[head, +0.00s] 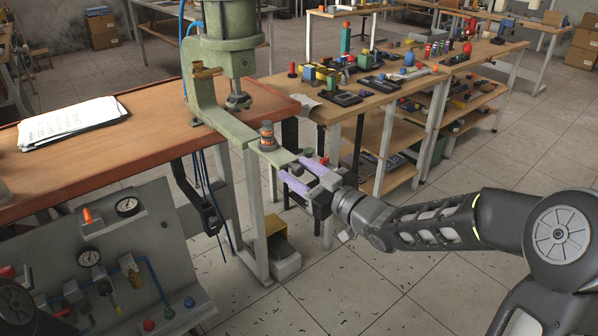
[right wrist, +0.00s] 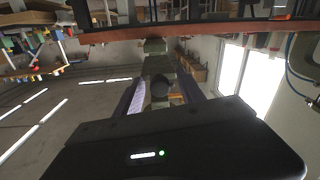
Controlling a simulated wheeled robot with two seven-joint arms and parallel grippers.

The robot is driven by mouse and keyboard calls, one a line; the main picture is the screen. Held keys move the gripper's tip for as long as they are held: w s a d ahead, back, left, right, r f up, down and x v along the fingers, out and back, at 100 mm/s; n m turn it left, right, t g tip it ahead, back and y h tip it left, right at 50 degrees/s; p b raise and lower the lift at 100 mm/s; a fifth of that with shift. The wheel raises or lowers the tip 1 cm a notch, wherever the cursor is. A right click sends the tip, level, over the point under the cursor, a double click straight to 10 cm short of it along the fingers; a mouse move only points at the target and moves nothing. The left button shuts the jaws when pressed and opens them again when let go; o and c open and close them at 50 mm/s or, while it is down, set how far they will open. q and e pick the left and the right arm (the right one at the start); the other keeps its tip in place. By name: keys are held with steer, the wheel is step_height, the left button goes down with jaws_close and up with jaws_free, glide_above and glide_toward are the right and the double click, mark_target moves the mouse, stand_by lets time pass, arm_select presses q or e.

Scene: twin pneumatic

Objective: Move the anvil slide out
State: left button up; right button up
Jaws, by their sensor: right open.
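The green pneumatic press (head: 238,48) stands at the right end of the wooden bench. Its anvil slide (head: 280,157) is a pale green bar reaching out past the bench edge, with a dark, orange-banded cylinder (head: 267,136) upright on it. My right gripper (head: 300,174) is open at the slide's outer end, its purple fingers pointing toward the press. In the right wrist view, a dark round knob (right wrist: 161,88) shows between the fingers, in front of the green slide (right wrist: 156,64). I cannot tell whether the fingers touch it. My left gripper is not in view.
Papers (head: 72,122) lie on the bench (head: 150,112). A grey panel (head: 125,245) with gauges and valves stands at the lower left. A yellow and grey pedal box (head: 282,258) is on the floor below the slide. A cluttered table (head: 385,98) stands behind; floor at right is clear.

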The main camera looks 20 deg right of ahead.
steer(key=v, duration=0.7)
steer(key=shift+s+d, duration=0.2)
steer(key=shift+s, duration=0.1)
steer(key=d+f+m+g+h, duration=0.2)
steer(key=d+f+m+h, duration=0.3)
steer(key=f, duration=0.5)
steer(key=s+a+f+m+g+p, duration=0.1)
steer(key=a+f+m+g, duration=0.1)
steer(key=f, duration=0.4)
steer(key=s+a+f+m+g+p, duration=0.1)
steer(key=s+a+f+g+p, duration=0.1)
steer(key=f, duration=0.3)
steer(key=s+a+f+g+p, duration=0.1)
steer(key=s+a+f+g, duration=0.2)
steer(key=s+a+f, duration=0.2)
steer(key=s+a+f+g+y+p, duration=0.1)
steer(key=s+a+f, duration=0.4)
steer(key=s, duration=0.6)
steer(key=s+a+f+g+p, duration=0.3)
steer(key=s+a+f+g, duration=0.2)
steer(key=s+a+f, duration=0.1)
steer(key=s+a, duration=0.1)
steer(key=s, duration=0.1)
steer(key=shift+s+m+g+y, duration=0.25)
steer(key=shift+m+g+y, duration=0.05)
steer(key=shift+g, duration=0.1)
